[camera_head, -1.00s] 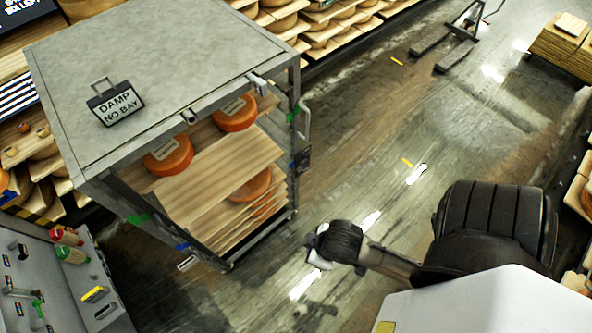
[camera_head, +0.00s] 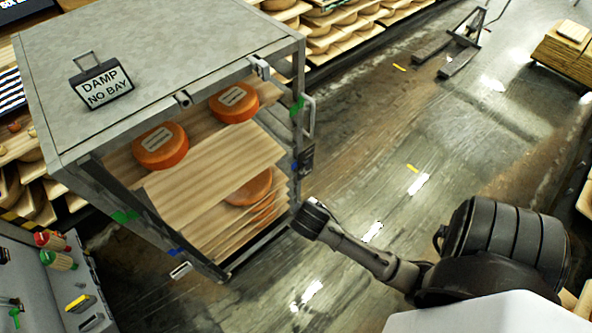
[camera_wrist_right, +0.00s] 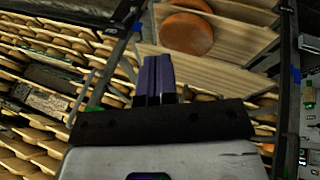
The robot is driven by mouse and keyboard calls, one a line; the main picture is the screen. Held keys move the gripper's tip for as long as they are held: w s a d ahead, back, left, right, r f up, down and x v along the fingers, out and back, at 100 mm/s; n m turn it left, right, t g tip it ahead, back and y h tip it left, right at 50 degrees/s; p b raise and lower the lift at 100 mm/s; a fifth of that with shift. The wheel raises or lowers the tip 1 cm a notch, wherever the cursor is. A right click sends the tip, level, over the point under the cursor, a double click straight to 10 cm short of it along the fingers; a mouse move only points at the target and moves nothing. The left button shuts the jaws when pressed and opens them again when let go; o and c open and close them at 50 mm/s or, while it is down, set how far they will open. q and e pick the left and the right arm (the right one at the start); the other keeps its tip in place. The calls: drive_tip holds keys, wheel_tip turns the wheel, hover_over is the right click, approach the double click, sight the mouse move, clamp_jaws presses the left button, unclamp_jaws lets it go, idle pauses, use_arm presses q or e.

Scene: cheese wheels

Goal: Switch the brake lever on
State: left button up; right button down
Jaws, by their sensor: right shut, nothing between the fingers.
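The cheese cart (camera_head: 200,45) stands at the left, a grey-topped rack with open shelves. A dark latch-like box (camera_head: 306,158) and a metal handle (camera_head: 308,118) are on its right side. I cannot tell for certain which part is the brake lever. My right gripper (camera_head: 308,218) is close to the cart's near right post, seemingly apart from it. In the right wrist view its two dark fingers (camera_wrist_right: 158,78) are together and empty, pointing at the cart's shelves. My left gripper is not in view.
Orange cheese wheels (camera_head: 160,145) lie on the cart's wooden boards (camera_head: 215,170). A "DAMP NO BAY" sign (camera_head: 101,84) stands on top. A pallet jack (camera_head: 458,45) stands far back. The floor (camera_head: 400,150) between is clear.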

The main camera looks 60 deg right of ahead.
drive_tip(key=w+d+f+m+g+h+b, duration=0.3)
drive_tip(key=w+d+f+m+g+b, duration=0.2)
drive_tip(key=w+d+f+b, duration=0.55)
drive_tip(key=w+d+f+m+g+h+b, duration=0.2)
drive_tip(key=w+d+f+m+g+b, duration=0.35)
drive_tip(key=d+b, duration=0.9)
drive_tip(key=w+a+f+m+g+b, duration=0.1)
drive_tip(key=w+b, duration=0.3)
drive_tip(key=b, duration=0.5)
drive_tip(key=w+a+f+m+b, duration=0.1)
drive_tip(key=w+b, duration=0.2)
drive_tip(key=b, duration=0.5)
drive_tip(key=w+a+f+m+g+b, duration=0.1)
drive_tip(key=w+b, duration=0.3)
drive_tip(key=b, duration=0.5)
drive_tip(key=shift+w+a+f+m+g+b, duration=0.25)
drive_tip(key=shift+w+a+f+g+b, duration=0.15)
drive_tip(key=shift+a, duration=0.15)
drive_tip(key=shift+s+d+f, duration=0.1)
